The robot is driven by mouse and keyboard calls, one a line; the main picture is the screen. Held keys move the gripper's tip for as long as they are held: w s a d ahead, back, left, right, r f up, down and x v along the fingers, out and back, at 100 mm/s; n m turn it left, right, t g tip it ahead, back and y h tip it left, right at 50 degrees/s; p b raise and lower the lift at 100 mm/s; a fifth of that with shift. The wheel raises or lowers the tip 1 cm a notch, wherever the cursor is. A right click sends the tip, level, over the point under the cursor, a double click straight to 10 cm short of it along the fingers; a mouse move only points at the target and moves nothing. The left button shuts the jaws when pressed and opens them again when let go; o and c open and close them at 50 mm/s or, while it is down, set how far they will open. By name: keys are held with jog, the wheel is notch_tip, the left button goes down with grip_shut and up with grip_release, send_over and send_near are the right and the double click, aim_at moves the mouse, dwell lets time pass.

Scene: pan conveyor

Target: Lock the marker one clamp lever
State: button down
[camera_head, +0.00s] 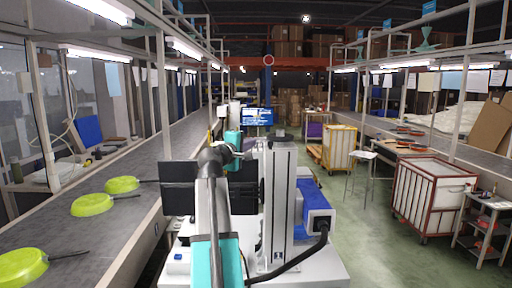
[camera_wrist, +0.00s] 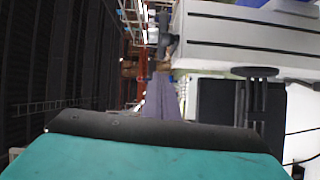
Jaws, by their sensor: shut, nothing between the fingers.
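I cannot make out a clamp lever or a marker labelled one in either view. In the wrist view my gripper (camera_wrist: 160,76) shows as a narrow grey-purple pair of fingers beyond the dark and teal wrist body. The fingers are together with nothing seen between them, and they touch nothing that I can see. In the head view my folded arm stands in the middle and hides what lies behind it; the fingers cannot be made out there.
A long grey bench (camera_head: 150,172) runs along the left with several green pans (camera_head: 92,205) on it. On the right are a white cart with a red frame (camera_head: 428,197), a stool (camera_head: 360,157) and a small side table (camera_head: 484,208). The green floor (camera_head: 375,250) between is clear.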

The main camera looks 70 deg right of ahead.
jog(key=a+b, duration=0.2)
jog(key=a, duration=0.8)
jog(key=shift+s+r, duration=0.15)
jog(key=shift+s, duration=0.2)
jog(key=shift+w, duration=0.1)
